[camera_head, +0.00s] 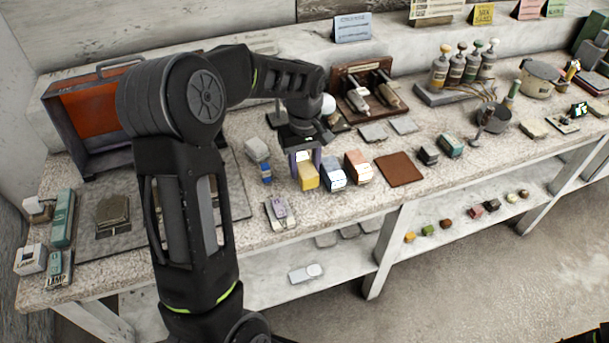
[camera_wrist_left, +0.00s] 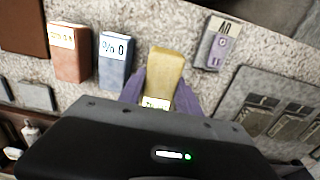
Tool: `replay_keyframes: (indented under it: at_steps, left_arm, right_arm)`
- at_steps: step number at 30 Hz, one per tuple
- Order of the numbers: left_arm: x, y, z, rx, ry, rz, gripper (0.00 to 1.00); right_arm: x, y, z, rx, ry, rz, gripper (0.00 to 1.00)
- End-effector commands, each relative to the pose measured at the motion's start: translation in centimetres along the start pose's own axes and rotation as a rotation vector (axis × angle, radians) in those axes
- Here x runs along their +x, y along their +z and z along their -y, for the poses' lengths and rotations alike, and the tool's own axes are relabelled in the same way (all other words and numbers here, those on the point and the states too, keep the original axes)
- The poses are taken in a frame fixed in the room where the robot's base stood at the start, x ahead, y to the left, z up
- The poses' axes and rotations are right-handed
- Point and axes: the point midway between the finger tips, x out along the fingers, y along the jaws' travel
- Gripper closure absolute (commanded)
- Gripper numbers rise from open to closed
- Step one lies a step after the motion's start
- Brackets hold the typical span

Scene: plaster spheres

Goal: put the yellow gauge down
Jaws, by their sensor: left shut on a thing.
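The yellow gauge (camera_head: 309,180) is a yellow block with a white label, near the front of the stone-topped bench. It also shows in the left wrist view (camera_wrist_left: 166,68). My left gripper (camera_head: 306,162) reaches down over it, its purple fingers on either side, shut on it. The gauge stands upright or nearly so at about the height of its neighbours; I cannot tell whether its underside touches the bench. My right gripper is not in view.
A blue-grey block (camera_head: 333,178) and an orange-brown block (camera_head: 358,168) stand close right of the gauge. A brown square pad (camera_head: 399,169) lies beyond them. The bench edge is close in front.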

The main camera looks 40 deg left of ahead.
Motion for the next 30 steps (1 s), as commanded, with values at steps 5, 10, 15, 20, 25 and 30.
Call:
replay_keyframes:
  at_steps: [5, 10, 15, 20, 25, 30]
  left_arm:
    - [2.2, 0.1, 0.1, 0.001, -0.004, 0.004, 1.00]
    - [3.5, 0.0, 0.0, 0.000, -0.001, 0.001, 1.00]
    - [3.5, 0.0, 0.0, 0.000, 0.000, 0.000, 1.00]
    - [4.0, 0.0, 0.0, 0.000, 0.000, 0.000, 1.00]
    - [3.9, 0.1, 0.0, 0.000, -0.001, 0.001, 0.48]
    - [3.9, 0.1, 0.0, 0.000, -0.001, 0.001, 0.38]
  right_arm:
    - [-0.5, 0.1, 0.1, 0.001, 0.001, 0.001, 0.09]
    - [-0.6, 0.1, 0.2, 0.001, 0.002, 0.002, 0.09]
    - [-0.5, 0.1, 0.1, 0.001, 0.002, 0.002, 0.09]
    - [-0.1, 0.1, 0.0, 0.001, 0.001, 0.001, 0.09]
    - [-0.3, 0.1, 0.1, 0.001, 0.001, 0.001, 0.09]
    - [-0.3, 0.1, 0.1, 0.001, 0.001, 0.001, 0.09]
